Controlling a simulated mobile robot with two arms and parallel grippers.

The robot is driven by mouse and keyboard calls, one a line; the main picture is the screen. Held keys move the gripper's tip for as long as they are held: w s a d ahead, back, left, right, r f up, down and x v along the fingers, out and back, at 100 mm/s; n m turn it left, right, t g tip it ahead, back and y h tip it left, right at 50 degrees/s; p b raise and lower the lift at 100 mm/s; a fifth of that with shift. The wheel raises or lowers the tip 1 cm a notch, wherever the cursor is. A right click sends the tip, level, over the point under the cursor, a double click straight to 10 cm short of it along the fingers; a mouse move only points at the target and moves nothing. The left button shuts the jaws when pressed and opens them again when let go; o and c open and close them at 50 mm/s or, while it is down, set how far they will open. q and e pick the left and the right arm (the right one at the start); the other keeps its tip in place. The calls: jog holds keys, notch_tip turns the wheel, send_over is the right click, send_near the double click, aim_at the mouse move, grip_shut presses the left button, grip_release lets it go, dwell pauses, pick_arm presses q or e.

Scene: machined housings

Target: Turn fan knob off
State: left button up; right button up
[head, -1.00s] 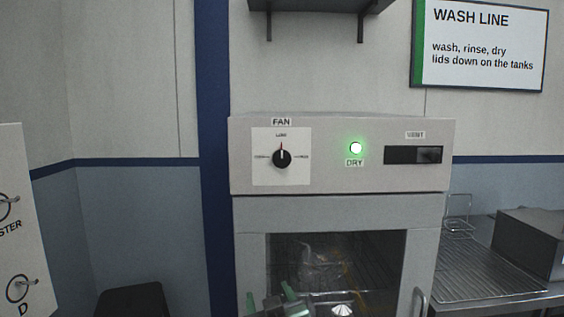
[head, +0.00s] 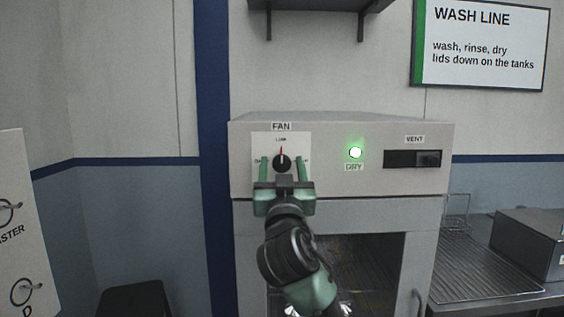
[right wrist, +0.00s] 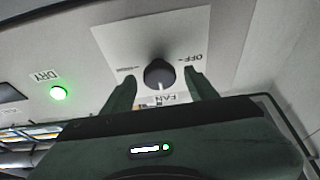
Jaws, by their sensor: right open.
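The fan knob (head: 282,162) is a round black dial on a white plate under the FAN label. Its red pointer stands straight up at the LOW mark. It also shows in the right wrist view (right wrist: 158,73), where the OFF mark (right wrist: 190,57) is up and to the right of it. My right gripper (head: 283,163) is open in front of the panel, one green finger on each side of the knob. In the right wrist view the fingers (right wrist: 158,85) stand apart from the knob, with gaps on both sides. My left gripper is not in view.
A lit green DRY lamp (head: 355,152) and a dark VENT slider (head: 428,159) are right of the knob. A glass-windowed door is below the panel. A wire rack surface (head: 485,275) with a grey box (head: 535,243) is at right. A dark shelf hangs above.

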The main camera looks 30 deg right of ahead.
jog(key=shift+w, duration=0.2)
grip_shut()
jog(key=shift+d+n, duration=0.1)
jog(key=shift+n, duration=0.2)
jog(key=n+y+p, duration=0.1)
jog(key=n+p, duration=0.1)
jog(key=n, duration=0.1)
jog(key=shift+r+n+t+y, duration=0.2)
jog(key=shift+n+t+y, duration=0.1)
jog(key=shift+t+y, duration=0.1)
jog(key=n+y+p, duration=0.2)
jog(key=n+p, duration=0.3)
jog(key=n+g+y+p, duration=0.1)
jog(key=n+y+p, duration=0.1)
jog(key=n+p, duration=0.4)
jog(key=n+g+y+p, duration=0.1)
jog(key=n+y+p, duration=0.2)
jog(key=n+p, duration=0.3)
jog(key=shift+s+r, duration=0.1)
jog(key=shift+r, duration=0.05)
jog(key=shift+f+n+p, duration=0.2)
jog(key=shift+n+p, duration=0.4)
jog(key=shift+p, duration=0.3)
